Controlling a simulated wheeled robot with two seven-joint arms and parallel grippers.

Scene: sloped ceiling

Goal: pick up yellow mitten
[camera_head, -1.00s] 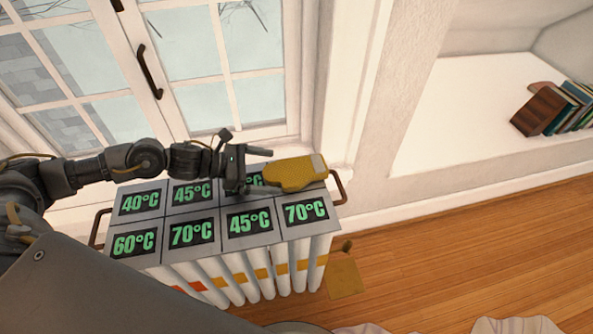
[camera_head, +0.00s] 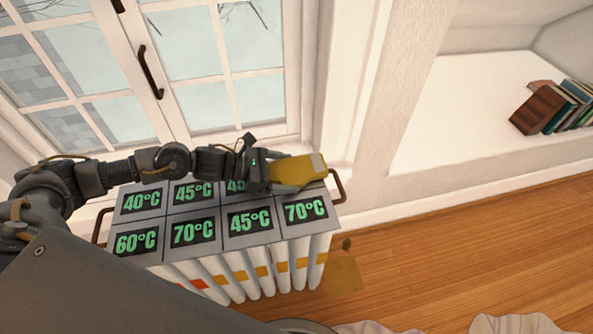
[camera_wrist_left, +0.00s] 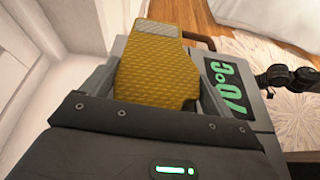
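The yellow mitten (camera_head: 298,170) has a quilted surface and a pale grey cuff. It lies on the far right part of the grey panel top, with its cuff pointing away from my left gripper. My left gripper (camera_head: 282,171) is level with the mitten and reaches around its near end.
The grey panel (camera_head: 263,238) with green temperature readings tops white radiator columns and has brown side handles (camera_head: 339,187). A window (camera_head: 205,75) and wall stand close behind. Books (camera_head: 548,110) lean in a white niche at right. Wooden floor (camera_head: 440,240) is clear at right.

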